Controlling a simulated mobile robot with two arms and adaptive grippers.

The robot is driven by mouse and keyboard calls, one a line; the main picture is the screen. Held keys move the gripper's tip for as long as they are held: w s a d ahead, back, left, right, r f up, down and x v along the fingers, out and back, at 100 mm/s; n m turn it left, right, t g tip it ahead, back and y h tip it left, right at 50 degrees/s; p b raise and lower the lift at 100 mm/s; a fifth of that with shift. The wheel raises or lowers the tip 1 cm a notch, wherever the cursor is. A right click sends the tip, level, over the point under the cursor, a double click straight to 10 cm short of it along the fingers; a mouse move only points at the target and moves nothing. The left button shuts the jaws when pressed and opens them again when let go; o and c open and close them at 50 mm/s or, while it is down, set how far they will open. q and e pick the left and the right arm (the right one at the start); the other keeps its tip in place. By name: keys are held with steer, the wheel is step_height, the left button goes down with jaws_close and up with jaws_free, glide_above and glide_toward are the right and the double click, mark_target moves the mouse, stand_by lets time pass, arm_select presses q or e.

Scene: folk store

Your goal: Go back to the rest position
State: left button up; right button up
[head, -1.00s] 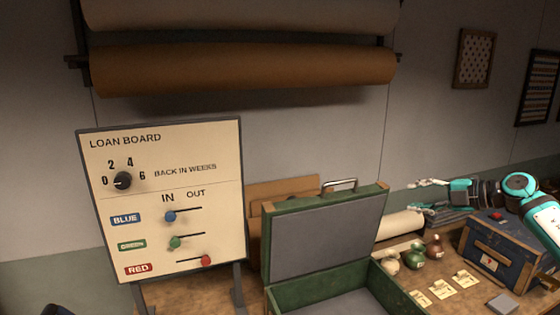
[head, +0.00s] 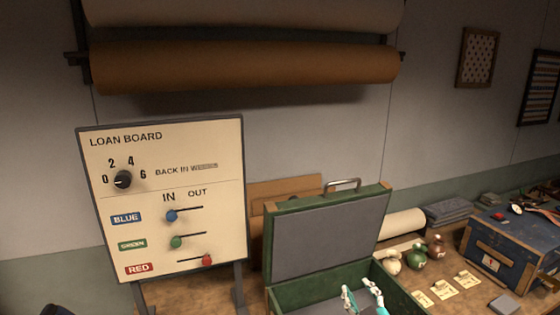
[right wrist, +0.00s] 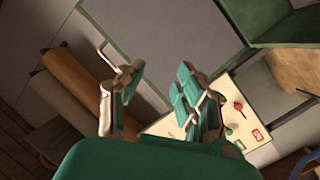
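My right gripper (head: 363,297) shows at the bottom of the head view, in front of the open green case (head: 385,272). Its two fingers are apart with nothing between them. In the right wrist view the gripper (right wrist: 160,92) is also open and empty, with the case's grey lid lining (right wrist: 140,50) behind it.
The loan board (head: 165,200) stands left of the case, its red slider toward OUT, blue and green toward IN. Right of the case are several maracas (head: 415,256), tags (head: 444,289) and a blue chest (head: 500,250). Paper rolls (head: 245,65) hang above.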

steer(key=s+d+f+m+g+h, duration=0.1)
steer(key=s+f+m+g, duration=0.15)
steer(key=s+f, duration=0.45)
steer(key=s+d+f+m+g+h, duration=0.2)
steer(key=s+f+g, duration=0.2)
steer(key=s, duration=0.5)
steer(key=s+f+g+y, duration=0.1)
steer(key=s+f+g, duration=0.15)
steer(key=s, duration=0.75)
steer(key=s+f+g, duration=0.2)
steer(key=s+g, duration=0.2)
steer(key=s, duration=0.5)
step_height(320, 180, down, 36)
steer(key=s+g+b, duration=0.2)
steer(key=b, duration=0.7)
steer(key=s+d+f+g+b, duration=0.1)
steer(key=s+f+b, duration=0.4)
steer(key=s+f, duration=1.1)
step_height(320, 180, down, 4)
steer(key=shift+s+d+f, duration=0.1)
steer(key=shift+s+d, duration=0.05)
steer(key=shift+d, duration=0.35)
steer(key=shift+m, duration=0.25)
